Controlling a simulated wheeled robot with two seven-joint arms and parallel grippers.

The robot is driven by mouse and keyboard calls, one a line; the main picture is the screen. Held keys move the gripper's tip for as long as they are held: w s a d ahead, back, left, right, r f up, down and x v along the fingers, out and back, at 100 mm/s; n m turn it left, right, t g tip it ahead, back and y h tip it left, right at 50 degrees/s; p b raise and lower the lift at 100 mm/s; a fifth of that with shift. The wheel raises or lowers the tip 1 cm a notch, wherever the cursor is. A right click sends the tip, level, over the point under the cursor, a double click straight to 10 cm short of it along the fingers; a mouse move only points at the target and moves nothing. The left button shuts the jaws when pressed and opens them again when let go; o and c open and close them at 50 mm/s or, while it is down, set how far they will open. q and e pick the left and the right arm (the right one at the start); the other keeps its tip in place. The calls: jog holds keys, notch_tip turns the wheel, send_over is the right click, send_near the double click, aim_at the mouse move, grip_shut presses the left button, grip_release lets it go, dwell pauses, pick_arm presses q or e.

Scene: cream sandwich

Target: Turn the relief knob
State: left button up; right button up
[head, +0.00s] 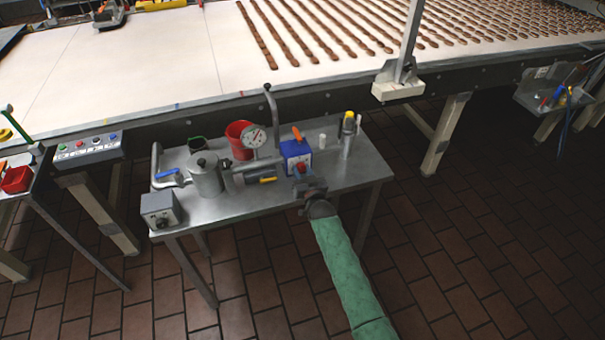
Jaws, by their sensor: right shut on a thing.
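A blue valve box (290,149) with an orange lever (297,133) on top stands on the small steel table (348,172). The relief knob (300,168), small and red, is on the front of this box. My right gripper (303,184) comes in from below on a green-sleeved arm. Its fingers are at the front of the blue box, shut on the red knob, and its body hides part of the knob. The exact finger contact is too small to make out. My left gripper is not in view.
A pressure gauge (254,136), red cup (239,141), steel pot (205,174), grey box (161,209) and yellow-topped tool (348,132) crowd the table. A long conveyor (180,62) with rows of brown bars runs behind. The tiled floor in front is clear.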

aim_at(302, 171)
jog(key=o, duration=1)
jog(key=shift+s, duration=0.1)
jog(key=shift+s+d+f+b, duration=0.1)
jog(key=shift+s+b, duration=0.2)
jog(key=shift+b+v, duration=0.5)
jog(key=shift+v, duration=0.6)
jog(key=b+v, duration=0.1)
jog(key=v, duration=0.2)
jog(key=shift+s+d, duration=0.1)
jog(key=shift+s, duration=0.1)
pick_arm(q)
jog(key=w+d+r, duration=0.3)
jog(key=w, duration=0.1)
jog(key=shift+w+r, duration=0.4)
pick_arm(e)
jog(key=shift+s+d, duration=0.2)
jog(key=shift+s, duration=0.45)
